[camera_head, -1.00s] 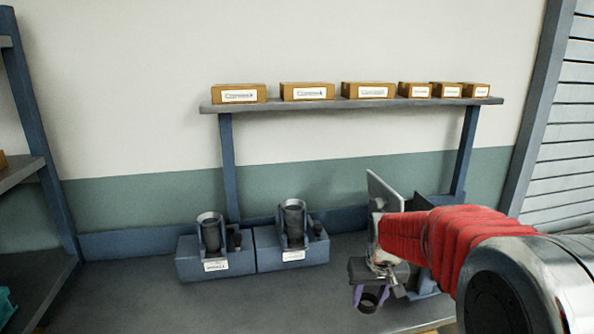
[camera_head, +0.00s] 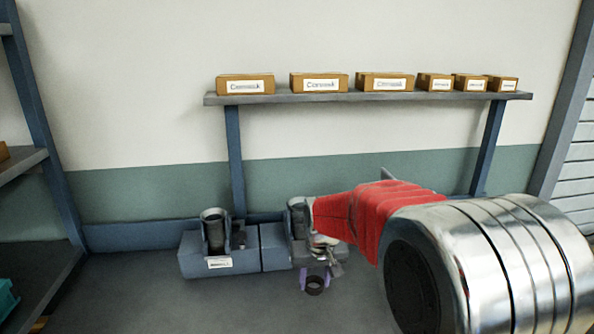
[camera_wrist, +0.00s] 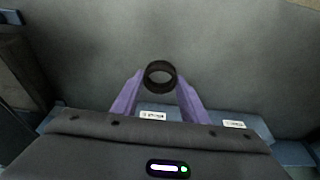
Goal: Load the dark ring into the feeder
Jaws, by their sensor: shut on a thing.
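The dark ring (camera_head: 315,288) is held between the purple fingertips of my gripper (camera_head: 315,276), above the grey bench. It also shows in the wrist view (camera_wrist: 160,75), round and open in the middle, with a finger on each side. Two blue feeder units with dark cylinders stand at the back of the bench. The left feeder (camera_head: 195,262) is in plain view with a white label. The right feeder (camera_head: 275,250) is partly hidden behind my gripper and red-sleeved arm. The pictures do not show which feeder is meant.
A raised shelf (camera_head: 310,98) with several labelled cardboard boxes (camera_head: 320,82) runs above the bench. A blue shelf rack (camera_head: 45,140) stands at the left, with a teal bin (camera_head: 7,298). The bench surface (camera_head: 150,295) in front of the left feeder is clear.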

